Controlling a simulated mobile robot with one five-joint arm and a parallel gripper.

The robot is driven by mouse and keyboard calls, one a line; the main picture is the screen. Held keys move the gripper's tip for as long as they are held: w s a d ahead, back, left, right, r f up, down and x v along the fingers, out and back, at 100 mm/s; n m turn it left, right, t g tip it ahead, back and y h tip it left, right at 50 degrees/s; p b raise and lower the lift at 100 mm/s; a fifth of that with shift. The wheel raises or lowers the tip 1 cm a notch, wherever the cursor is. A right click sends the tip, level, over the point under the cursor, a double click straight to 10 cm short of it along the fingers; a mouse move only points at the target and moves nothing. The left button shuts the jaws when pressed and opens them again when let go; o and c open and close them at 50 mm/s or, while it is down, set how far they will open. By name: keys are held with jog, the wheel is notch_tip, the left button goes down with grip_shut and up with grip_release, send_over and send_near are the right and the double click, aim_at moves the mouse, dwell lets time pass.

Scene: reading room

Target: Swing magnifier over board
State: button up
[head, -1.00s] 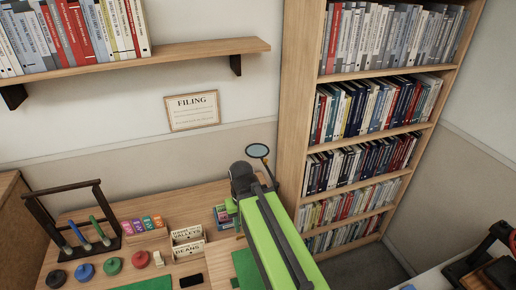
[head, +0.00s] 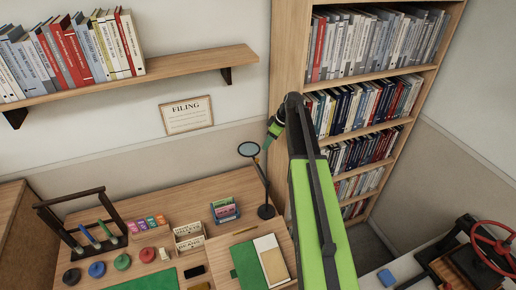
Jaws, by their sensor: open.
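The magnifier has a round, dark-rimmed lens (head: 249,150) on a thin jointed stem, and its round black base (head: 266,211) stands at the right side of the wooden desk. The lens is up and left of the base. A wooden board (head: 238,238) lies at the desk's front right, with a green pad (head: 246,265) and white and tan sheets on it. The lens is not above the board. My gripper (head: 270,141) is open and empty, raised near the upper right of the lens. Its fingertips are small and dark; I cannot tell whether they touch the rim.
A holder of small coloured books (head: 224,210) stands left of the base. Card boxes (head: 188,237), coloured discs (head: 122,262) and a dark rack (head: 72,212) fill the desk's left. A tall bookcase (head: 290,50) rises behind my arm. A press with a red wheel (head: 493,250) stands at right.

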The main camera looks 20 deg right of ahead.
aim_at(257, 160)
jog(key=b+x, duration=1.1)
jog(key=x, duration=0.1)
jog(key=shift+f+b, duration=0.2)
jog(key=shift+b, duration=0.1)
jog(key=shift+r, duration=0.15)
grip_shut()
dwell(0.8)
